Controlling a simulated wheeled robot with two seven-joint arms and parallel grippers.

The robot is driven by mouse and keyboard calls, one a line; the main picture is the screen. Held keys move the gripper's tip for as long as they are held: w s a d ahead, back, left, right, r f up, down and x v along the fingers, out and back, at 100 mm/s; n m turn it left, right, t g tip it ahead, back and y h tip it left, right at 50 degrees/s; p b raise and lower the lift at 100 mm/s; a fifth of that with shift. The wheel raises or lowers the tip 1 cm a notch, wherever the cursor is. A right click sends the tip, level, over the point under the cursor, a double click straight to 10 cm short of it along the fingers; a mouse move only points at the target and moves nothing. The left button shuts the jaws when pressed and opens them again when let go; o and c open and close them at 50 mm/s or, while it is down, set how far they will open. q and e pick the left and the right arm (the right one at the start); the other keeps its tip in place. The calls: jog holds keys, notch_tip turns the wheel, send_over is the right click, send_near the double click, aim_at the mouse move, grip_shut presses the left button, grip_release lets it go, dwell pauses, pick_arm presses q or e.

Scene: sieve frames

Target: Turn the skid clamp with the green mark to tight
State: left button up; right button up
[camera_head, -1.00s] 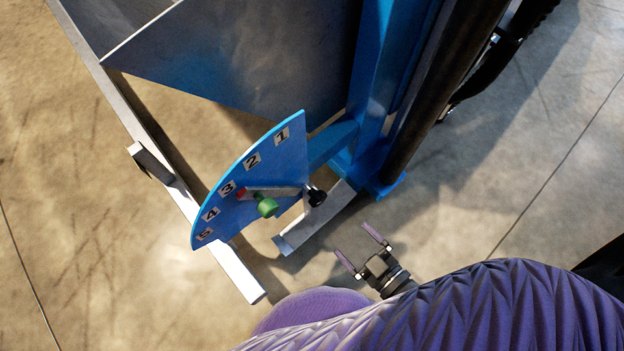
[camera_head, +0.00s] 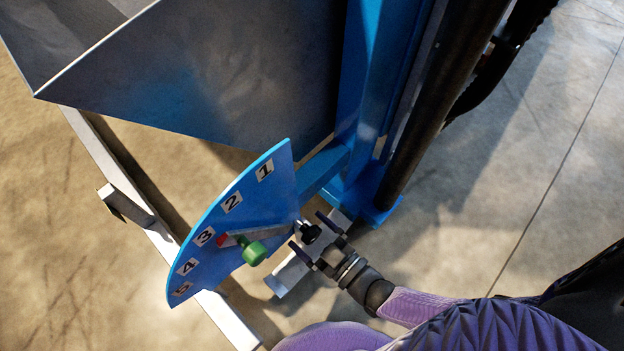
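A blue quarter-round plate (camera_head: 222,246) carries number labels 1 to 5 along its curved edge. A flat metal lever (camera_head: 272,233) lies across it, with a red tip (camera_head: 225,240) near label 3 and a green round knob (camera_head: 254,253). A black knob (camera_head: 306,228) sits at the lever's pivot end, at the plate's right corner. My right gripper (camera_head: 305,231) is open, its two fingers apart on either side of the black knob; I cannot tell whether they touch it. No green mark shows on the black knob, which the gripper partly hides. My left gripper is out of view.
A grey metal hopper (camera_head: 215,80) hangs above the plate. A blue upright (camera_head: 355,130) and a dark cylinder (camera_head: 430,110) stand behind the gripper. A pale frame rail (camera_head: 130,170) runs low on the left. The concrete floor (camera_head: 510,190) on the right is clear.

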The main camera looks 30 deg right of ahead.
jog(key=c, duration=1.2)
jog(key=shift+m, duration=0.4)
jog(key=m, duration=1.2)
jog(key=shift+m, duration=0.4)
jog(key=m, duration=1.2)
jog(key=shift+s+f+m, duration=0.1)
jog(key=shift+m, duration=0.2)
jog(key=o, duration=1.3)
